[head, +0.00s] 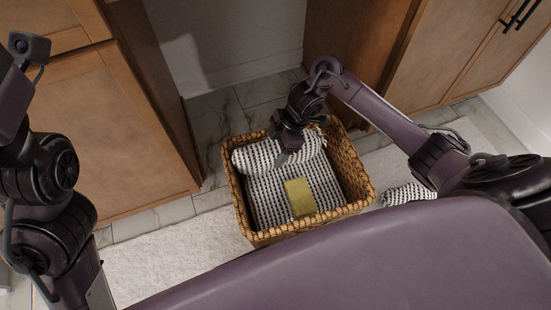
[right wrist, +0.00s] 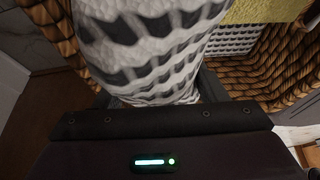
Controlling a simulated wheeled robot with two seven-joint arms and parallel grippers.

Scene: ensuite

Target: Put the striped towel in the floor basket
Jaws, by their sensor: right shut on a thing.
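The woven floor basket (head: 360,180) stands on the floor in the middle of the head view. A rolled black-and-white striped towel (head: 254,160) is at the basket's far side, within its rim in the picture. My right gripper (head: 287,150) is over the basket, shut on this towel, which fills the right wrist view (right wrist: 150,45). Whether the towel rests on the basket's contents is hard to tell. My left arm is at the left edge of the head view; its gripper is not shown.
A patterned black-and-white cloth (head: 265,205) and a yellow-green block (head: 300,197) lie inside the basket. Another patterned roll (head: 407,194) lies on the pale rug (head: 185,257) right of the basket. Wooden cabinets (head: 110,130) stand on both sides of an open recess.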

